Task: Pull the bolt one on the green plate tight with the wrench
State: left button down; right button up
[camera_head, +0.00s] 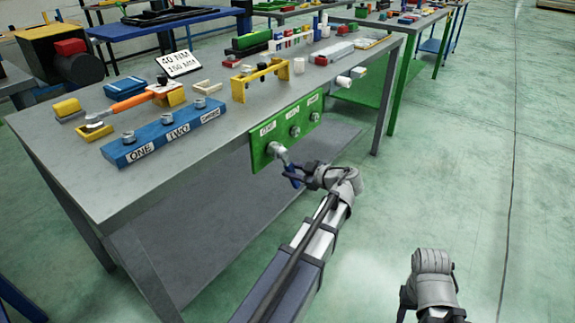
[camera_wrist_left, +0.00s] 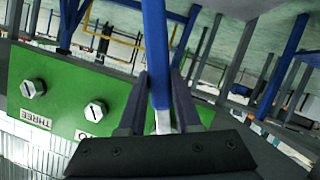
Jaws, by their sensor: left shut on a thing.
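The green plate (camera_head: 262,150) hangs upright at the table's front edge, with bolts under the labels ONE, TWO and THREE. The wrench has a silver head (camera_head: 277,150) and a blue handle (camera_wrist_left: 158,55). Its head is at bolt one and covers it; how it seats there cannot be seen. My left gripper (camera_head: 297,174) is shut on the wrench just in front of the plate. The left wrist view shows bolt two (camera_wrist_left: 95,110) and bolt three (camera_wrist_left: 34,88) free. My right arm is at the lower right, its fingers not clear.
The grey table (camera_head: 200,160) carries a blue block (camera_head: 165,133) with labelled bolts, an orange-handled tool (camera_head: 130,103), a torque sign (camera_head: 178,63) and a yellow bracket (camera_head: 262,78). The floor to the right is clear.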

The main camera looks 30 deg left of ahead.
pick_arm(q)
jog(key=shift+s+f+m+g, duration=0.2)
jog(key=shift+s+m+g, duration=0.3)
jog(key=shift+s+m, duration=0.15)
jog(key=shift+s+a+f+m+g, duration=0.1)
jog(key=shift+s+m+g, duration=0.45)
jog(key=shift+s, duration=0.15)
jog(key=shift+s, duration=0.1)
dwell(0.4)
jog(key=shift+s+m+g, duration=0.25)
jog(key=shift+s+m, duration=0.3)
jog(key=shift+m, duration=0.05)
jog(key=shift+w, duration=0.25)
